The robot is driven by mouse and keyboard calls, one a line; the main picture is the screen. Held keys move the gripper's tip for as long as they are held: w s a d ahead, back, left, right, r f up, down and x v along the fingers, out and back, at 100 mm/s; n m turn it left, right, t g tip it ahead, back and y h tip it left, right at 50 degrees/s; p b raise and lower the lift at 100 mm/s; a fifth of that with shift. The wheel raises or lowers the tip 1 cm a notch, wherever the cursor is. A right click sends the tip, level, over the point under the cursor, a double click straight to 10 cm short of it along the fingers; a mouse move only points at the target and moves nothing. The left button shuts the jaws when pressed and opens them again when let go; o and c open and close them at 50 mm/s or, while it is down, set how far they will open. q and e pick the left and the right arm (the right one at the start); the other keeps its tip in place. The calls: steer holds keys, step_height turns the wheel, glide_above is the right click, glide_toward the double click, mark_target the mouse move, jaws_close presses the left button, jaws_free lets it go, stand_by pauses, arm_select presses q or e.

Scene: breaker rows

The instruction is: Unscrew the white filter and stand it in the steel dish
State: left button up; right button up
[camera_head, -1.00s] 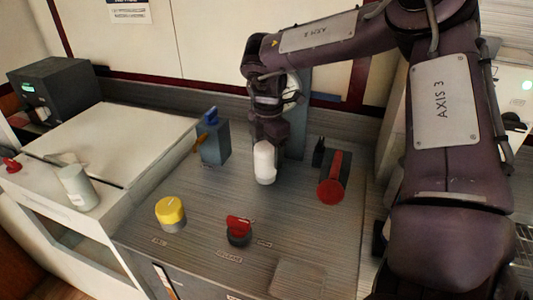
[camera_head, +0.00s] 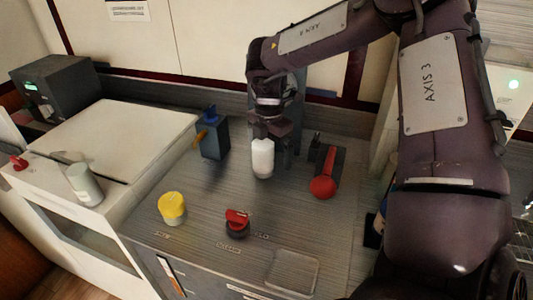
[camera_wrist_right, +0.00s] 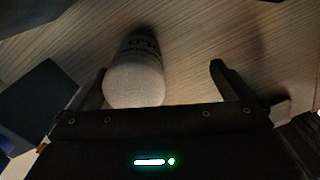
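The white filter (camera_head: 262,158) stands upright on the grey worktop, below my right gripper. It also shows in the right wrist view (camera_wrist_right: 135,78), with dark print on its side. My right gripper (camera_head: 265,137) points down at its top. In the wrist view its fingers (camera_wrist_right: 158,80) are spread, with the filter between them, close to the left finger and clear of the right one. A shallow square dish (camera_head: 292,272), seemingly the steel one, lies at the front right of the worktop and looks empty. My left gripper is not in view.
A red-handled lever (camera_head: 323,187) stands right of the filter. A blue-grey block with a blue top (camera_head: 214,138) stands to its left. A pale canister (camera_head: 84,184) stands further left.

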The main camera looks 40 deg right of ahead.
steer(key=n+b, duration=0.1)
steer(key=w+r+n+b, duration=0.1)
steer(key=b, duration=0.1)
steer(key=shift+w+a+t, duration=0.15)
steer(key=shift+w+t, duration=0.15)
steer(key=shift+m+b, duration=0.3)
steer(key=shift+m, duration=0.4)
steer(key=m+b, duration=0.1)
steer(key=m, duration=0.1)
steer(key=w+f+m+b, duration=0.1)
steer(key=m, duration=0.1)
steer(key=w+m+b, duration=0.1)
steer(key=m, duration=0.1)
steer(key=shift+w+f, duration=0.1)
steer(key=shift+f, duration=0.1)
steer(key=m+b, duration=0.1)
steer(key=m, duration=0.1)
steer(key=s+m+b, duration=0.1)
steer(key=m, duration=0.1)
steer(key=shift+r, duration=0.1)
steer(key=shift+m, duration=0.7)
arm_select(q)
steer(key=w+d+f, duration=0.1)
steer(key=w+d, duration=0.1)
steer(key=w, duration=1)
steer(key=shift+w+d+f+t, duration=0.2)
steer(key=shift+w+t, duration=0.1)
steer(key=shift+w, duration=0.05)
